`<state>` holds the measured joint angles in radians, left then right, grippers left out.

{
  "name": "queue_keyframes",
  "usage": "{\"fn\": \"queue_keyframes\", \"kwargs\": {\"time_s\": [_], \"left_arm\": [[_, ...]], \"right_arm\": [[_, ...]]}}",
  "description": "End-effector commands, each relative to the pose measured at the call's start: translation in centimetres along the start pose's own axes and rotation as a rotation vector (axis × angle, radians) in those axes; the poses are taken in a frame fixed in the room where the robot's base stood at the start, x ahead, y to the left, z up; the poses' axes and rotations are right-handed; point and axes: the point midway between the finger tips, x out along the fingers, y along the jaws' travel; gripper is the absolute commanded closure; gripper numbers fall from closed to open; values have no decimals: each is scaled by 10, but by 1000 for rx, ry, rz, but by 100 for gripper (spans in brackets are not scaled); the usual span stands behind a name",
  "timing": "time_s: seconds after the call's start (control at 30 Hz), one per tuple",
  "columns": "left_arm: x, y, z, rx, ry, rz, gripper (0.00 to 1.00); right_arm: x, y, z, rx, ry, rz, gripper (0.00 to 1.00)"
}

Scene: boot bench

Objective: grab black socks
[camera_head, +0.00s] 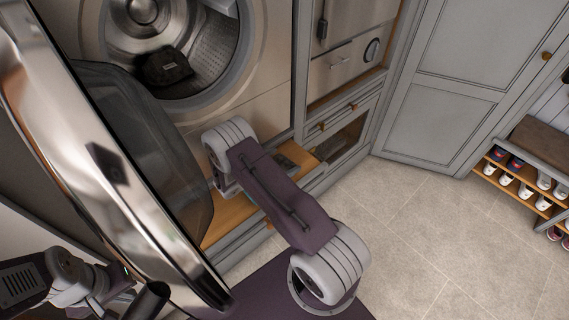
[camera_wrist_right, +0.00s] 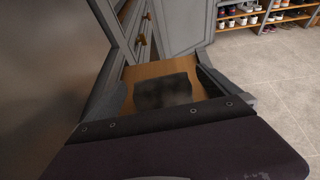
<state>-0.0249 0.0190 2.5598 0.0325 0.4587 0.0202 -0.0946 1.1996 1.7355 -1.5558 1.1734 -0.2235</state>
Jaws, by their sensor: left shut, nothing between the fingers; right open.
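A black, folded cloth bundle (camera_head: 165,67) that could be the socks lies inside the drum of the open washing machine. A second dark, flat thing (camera_wrist_right: 165,92) lies on a wooden surface in the right wrist view; I cannot tell if it is socks. My right gripper (camera_wrist_right: 163,95) is open above that dark thing, with one finger on each side of it and nothing held. In the head view my own right arm hides the right gripper. My left gripper (camera_head: 125,285) is shut and empty at the lower left, partly behind the machine's door.
The washing machine's round open door (camera_head: 120,170) fills the left of the head view, a large obstacle beside my right arm. A wooden bench top (camera_head: 225,228) runs below the machine. A shoe rack (camera_head: 515,185) stands at far right. The tiled floor (camera_head: 430,240) is clear.

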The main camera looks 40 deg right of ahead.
Motion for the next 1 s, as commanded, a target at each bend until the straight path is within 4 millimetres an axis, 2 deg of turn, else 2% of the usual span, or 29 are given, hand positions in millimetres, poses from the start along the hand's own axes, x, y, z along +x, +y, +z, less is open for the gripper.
{"fn": "queue_keyframes", "kwargs": {"time_s": [0.27, 0.53, 0.7, 0.77, 1.0], "left_arm": [[-3, 0, 0, 0, 0, 0, 100], [-3, 0, 0, 0, 0, 0, 100], [-3, 0, 0, 0, 0, 0, 100], [-3, 0, 0, 0, 0, 0, 100], [-3, 0, 0, 0, 0, 0, 100]], "right_arm": [[45, 1, -4, 1, 1, -4, 0], [50, 2, -4, 0, 1, 0, 0], [50, 2, -4, 0, 1, -1, 47], [50, 2, -4, 0, 1, -1, 62], [49, 2, -3, 0, 2, -1, 62]]}}
